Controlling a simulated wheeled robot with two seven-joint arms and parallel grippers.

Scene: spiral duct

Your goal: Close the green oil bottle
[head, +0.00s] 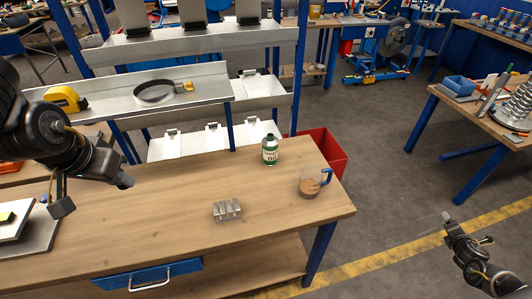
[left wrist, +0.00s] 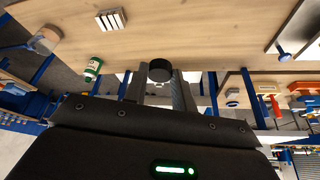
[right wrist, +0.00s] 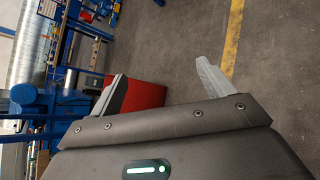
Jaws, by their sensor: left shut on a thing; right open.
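My left gripper (head: 124,182) is over the left part of the bench, well left of the bottle. In the left wrist view its fingers (left wrist: 160,88) are shut on a small round black cap (left wrist: 160,70). My right gripper (head: 447,217) is off to the right, away from the bench. In the right wrist view its fingers (right wrist: 160,85) are spread and empty.
A ridged metal block (head: 228,209) lies mid-bench. A clear mug with a blue handle (head: 310,186) stands near the right end. A red bin (head: 322,148) is behind the bench. A metal shelf (head: 205,85) runs along the back. The bench between my left gripper and the bottle is clear.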

